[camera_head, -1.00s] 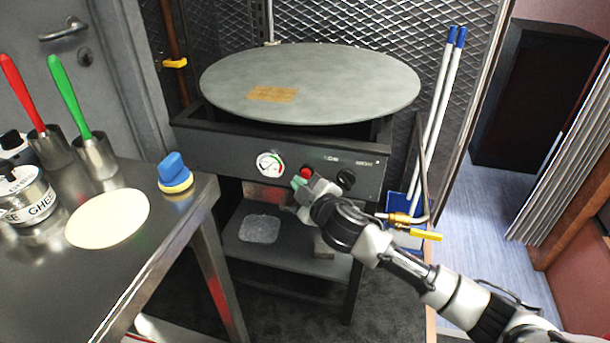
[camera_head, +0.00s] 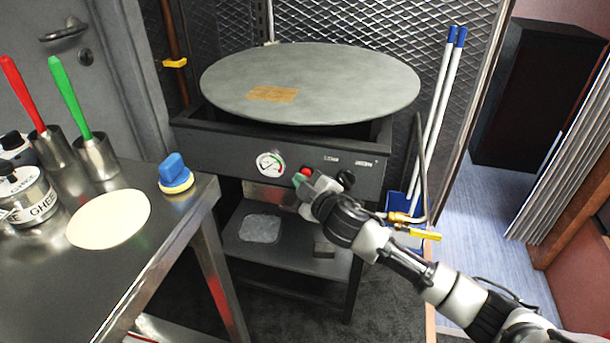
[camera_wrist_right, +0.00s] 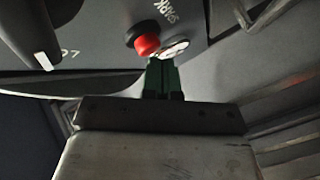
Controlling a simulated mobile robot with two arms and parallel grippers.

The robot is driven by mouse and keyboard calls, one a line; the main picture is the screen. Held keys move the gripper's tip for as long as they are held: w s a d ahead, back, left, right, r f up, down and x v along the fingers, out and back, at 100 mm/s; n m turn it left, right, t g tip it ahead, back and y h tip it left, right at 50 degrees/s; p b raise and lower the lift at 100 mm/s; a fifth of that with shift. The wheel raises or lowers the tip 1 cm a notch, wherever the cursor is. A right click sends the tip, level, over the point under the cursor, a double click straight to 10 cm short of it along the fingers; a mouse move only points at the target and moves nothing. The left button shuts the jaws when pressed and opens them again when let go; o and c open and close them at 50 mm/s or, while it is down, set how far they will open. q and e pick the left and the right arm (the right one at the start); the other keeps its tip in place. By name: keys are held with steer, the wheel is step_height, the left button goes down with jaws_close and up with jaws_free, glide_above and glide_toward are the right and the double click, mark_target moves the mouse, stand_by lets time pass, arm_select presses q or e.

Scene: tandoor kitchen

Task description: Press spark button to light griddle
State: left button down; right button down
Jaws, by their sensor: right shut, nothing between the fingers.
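The round grey griddle (camera_head: 340,85) sits on a dark stand. Its front panel (camera_head: 225,150) carries a red button (camera_head: 306,171), a round gauge (camera_head: 270,164) and a black knob (camera_head: 346,178). My right gripper (camera_head: 299,181) is shut and empty, its green fingertips just below and left of the red button. In the right wrist view, the red button (camera_wrist_right: 146,44) is beside the word SPARK, just beyond the tips of the shut green fingers (camera_wrist_right: 161,78) and slightly left. I cannot tell whether they touch. My left gripper is out of view.
A steel table (camera_head: 150,240) at the left holds a flatbread round (camera_head: 109,219), a blue-handled press (camera_head: 175,173), a ghee tin (camera_head: 25,195) and cups with red and green handles. A gas hose with a yellow valve (camera_head: 425,234) hangs at the stand's right.

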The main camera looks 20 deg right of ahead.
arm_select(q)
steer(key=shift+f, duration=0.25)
arm_select(e)
steer(key=shift+w+d, duration=0.15)
steer(key=shift+w, duration=0.15)
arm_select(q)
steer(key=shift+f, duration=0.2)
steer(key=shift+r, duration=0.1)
arm_select(e)
steer(key=shift+s, duration=0.1)
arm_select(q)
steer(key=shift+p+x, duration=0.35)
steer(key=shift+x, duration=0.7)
arm_select(e)
steer(key=shift+s+a, duration=0.5)
steer(key=shift+s, duration=0.2)
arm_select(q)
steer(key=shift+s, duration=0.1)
